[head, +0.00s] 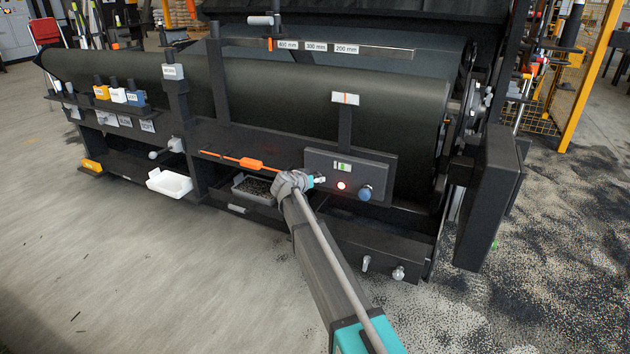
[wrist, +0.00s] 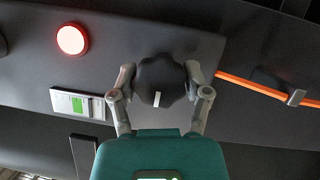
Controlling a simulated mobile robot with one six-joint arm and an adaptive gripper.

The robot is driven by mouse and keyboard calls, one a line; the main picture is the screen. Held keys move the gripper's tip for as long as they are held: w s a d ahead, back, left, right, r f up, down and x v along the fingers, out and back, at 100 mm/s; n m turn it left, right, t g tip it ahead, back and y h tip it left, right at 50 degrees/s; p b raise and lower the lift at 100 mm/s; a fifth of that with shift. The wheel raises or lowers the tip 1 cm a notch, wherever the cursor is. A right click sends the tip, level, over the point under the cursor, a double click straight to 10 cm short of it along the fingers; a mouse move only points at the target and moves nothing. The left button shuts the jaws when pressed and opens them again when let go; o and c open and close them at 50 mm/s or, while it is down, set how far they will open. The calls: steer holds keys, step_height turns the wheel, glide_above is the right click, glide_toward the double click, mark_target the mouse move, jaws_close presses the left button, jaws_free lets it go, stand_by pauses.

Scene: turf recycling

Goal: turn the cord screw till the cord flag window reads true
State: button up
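The cord screw (wrist: 161,81) is a dark lobed knob with a white mark at its lower edge in the wrist view. My gripper (wrist: 160,80) has one finger on each side of it, both tips against its rim. In the head view my gripper (head: 317,180) is at the left part of the dark panel and largely hides the screw. The cord flag window (wrist: 78,104) is a small pale frame with a green patch, left of the screw; it also shows in the head view (head: 343,167). Its fine marks are too small to read.
A red lamp (wrist: 72,39) glows on the panel (head: 378,170). A blue knob (head: 365,193) sits right of it. An orange cord (head: 225,158) runs along the machine on the left. A tray of dark bits (head: 240,193) and a white tray (head: 168,184) are below.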

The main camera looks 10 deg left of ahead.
steer(key=shift+d, duration=0.1)
steer(key=c, duration=0.5)
steer(key=shift+m, duration=0.4)
steer(key=shift+m+t+y, duration=0.3)
steer(key=shift+m+y, duration=0.7)
steer(key=shift+m, duration=0.1)
steer(key=shift+m+t+y+b, duration=0.4)
steer(key=shift+m+y, duration=0.4)
steer(key=shift+m, duration=0.5)
steer(key=o, duration=1.1)
steer(key=shift+o, duration=0.2)
